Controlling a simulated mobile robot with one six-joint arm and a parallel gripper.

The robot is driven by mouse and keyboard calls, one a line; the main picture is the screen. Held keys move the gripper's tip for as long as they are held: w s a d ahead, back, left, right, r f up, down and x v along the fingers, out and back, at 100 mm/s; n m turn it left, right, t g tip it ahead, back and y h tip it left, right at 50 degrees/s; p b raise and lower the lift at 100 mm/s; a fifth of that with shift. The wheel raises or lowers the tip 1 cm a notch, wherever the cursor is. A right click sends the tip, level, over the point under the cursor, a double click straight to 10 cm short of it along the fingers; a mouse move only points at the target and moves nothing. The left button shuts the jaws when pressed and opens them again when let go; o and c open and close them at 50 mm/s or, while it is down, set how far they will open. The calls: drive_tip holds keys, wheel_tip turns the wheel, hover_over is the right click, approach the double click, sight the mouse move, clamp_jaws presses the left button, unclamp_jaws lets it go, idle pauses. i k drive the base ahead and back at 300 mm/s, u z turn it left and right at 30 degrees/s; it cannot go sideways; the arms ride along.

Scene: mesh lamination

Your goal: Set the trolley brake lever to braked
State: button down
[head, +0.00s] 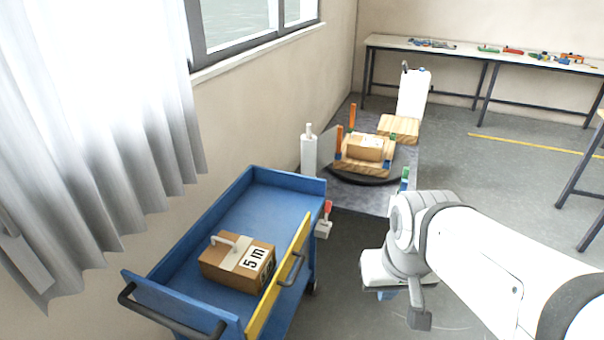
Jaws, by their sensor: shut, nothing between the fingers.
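The blue trolley (252,208) stands at lower centre left along the wall. A small lever with a red handle (328,207) sits on a pale grey block (323,230) at the trolley's far right corner. The red handle points up, slightly tilted; its exact setting is too small to tell. My gripper (419,318) hangs at the end of my white arm, right of the trolley and nearer the camera than the lever. It is shut and empty, apart from the lever. Its fingertips are only partly clear.
A cardboard box (237,262) marked "5 m" lies in the trolley, beside a raised yellow side bar (279,280) with a dark handle. Behind, a grey table (350,197) bears a wooden fixture (365,152). Open floor (480,170) lies to the right.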

sight(327, 209)
drive_tip(key=z, duration=0.05)
drive_tip(key=i, duration=1)
drive_tip(key=u, duration=0.05)
